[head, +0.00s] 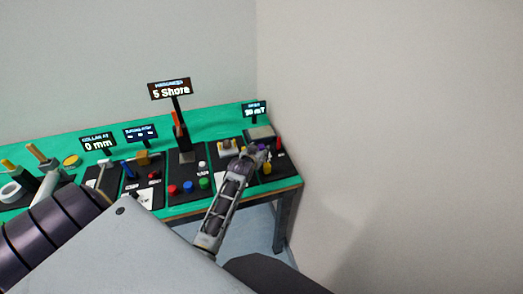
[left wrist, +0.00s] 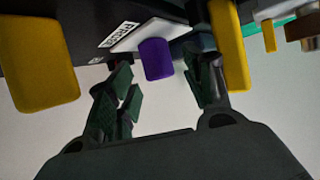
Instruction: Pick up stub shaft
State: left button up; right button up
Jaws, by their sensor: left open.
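My left gripper (head: 256,153) reaches over the right end of the green table in the head view. In the left wrist view, its two dark fingers (left wrist: 158,75) stand apart with a gap between them. A short purple cylinder (left wrist: 156,59) shows between and beyond the fingertips, beside a white label plate. I cannot tell whether the fingers touch it. No label names the stub shaft, so I cannot tell for sure if this purple piece is it. The gripper hides much of this station in the head view. My right gripper is not in view.
Yellow blocks (left wrist: 40,62) and (left wrist: 228,45) flank the fingers closely. The green table (head: 215,116) holds black station mats, signs and small parts. A sign on a post (head: 169,89) reads "5 Shore". A wall stands right of the table; the floor there is clear.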

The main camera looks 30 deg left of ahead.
aim_at(261, 149)
pick_arm(q)
jog(key=shift+x, duration=1.9)
jog(key=shift+d, duration=0.15)
grip_shut()
jog(key=shift+r, duration=0.15)
jog(key=shift+w+r, duration=0.1)
jog(key=shift+r, duration=4.8)
